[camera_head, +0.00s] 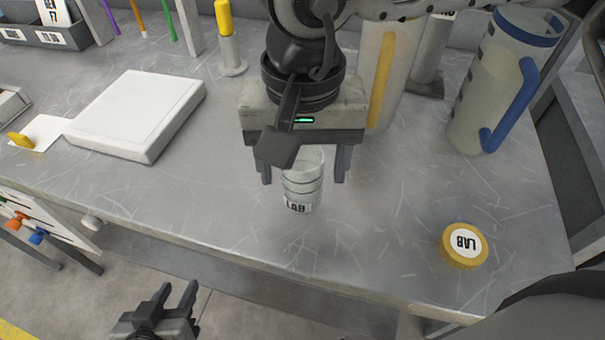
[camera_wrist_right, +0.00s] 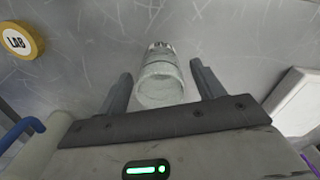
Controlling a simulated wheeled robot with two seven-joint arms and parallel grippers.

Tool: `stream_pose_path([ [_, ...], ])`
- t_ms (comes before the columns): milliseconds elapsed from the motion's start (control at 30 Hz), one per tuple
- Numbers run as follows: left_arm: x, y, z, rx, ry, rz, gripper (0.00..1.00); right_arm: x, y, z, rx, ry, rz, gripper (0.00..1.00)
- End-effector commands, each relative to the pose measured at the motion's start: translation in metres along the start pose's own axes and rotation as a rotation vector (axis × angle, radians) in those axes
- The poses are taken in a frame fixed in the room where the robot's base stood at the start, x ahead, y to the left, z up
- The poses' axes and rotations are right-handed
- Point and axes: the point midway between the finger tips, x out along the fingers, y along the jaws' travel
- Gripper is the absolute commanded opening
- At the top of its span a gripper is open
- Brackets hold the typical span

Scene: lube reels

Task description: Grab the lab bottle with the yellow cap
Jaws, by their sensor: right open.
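A clear, ridged, open-topped bottle (camera_head: 303,190) with a LAB label stands on the grey bench, with no cap on it. A round yellow cap (camera_head: 465,245) marked LAB lies apart from it, near the bench's front right; whether anything is under it I cannot tell. My right gripper (camera_head: 304,178) is open above the clear bottle, one finger on each side. In the right wrist view the bottle (camera_wrist_right: 160,82) shows between the spread fingers (camera_wrist_right: 160,70), with gaps both sides. The yellow cap (camera_wrist_right: 20,40) is at upper left there. My left gripper (camera_head: 176,290) is open and empty, low before the bench.
A white flat box (camera_head: 140,110) lies on the left of the bench. A jug with a blue handle (camera_head: 490,90) stands at the back right, beside a tall container with a yellow stripe (camera_head: 382,80). A yellow-topped stand (camera_head: 229,40) is behind. The front middle is clear.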

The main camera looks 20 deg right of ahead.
Motion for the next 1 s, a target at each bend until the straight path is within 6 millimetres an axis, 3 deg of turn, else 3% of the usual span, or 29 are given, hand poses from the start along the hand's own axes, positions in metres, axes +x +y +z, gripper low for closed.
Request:
stream_pose_path([
  [100,0.001,0.000,-0.001,0.001,0.002,0.000,0.36,0.011,0.000,0.001,-0.001,-0.001,0.001,0.67],
  [367,0.001,0.000,0.001,0.001,-0.001,-0.001,0.36,0.013,0.000,0.000,-0.001,0.000,0.000,0.65],
  [500,0.001,0.000,0.002,0.001,-0.002,-0.001,0.36,0.012,0.000,0.000,-0.001,0.000,0.000,0.26],
  [533,0.001,0.000,0.002,0.001,-0.003,-0.001,0.36,0.012,0.000,0.000,-0.001,0.000,0.000,0.20],
  [1000,-0.001,0.000,0.006,-0.002,-0.014,-0.001,0.36,0.002,-0.001,0.000,0.000,0.001,-0.001,0.20],
])
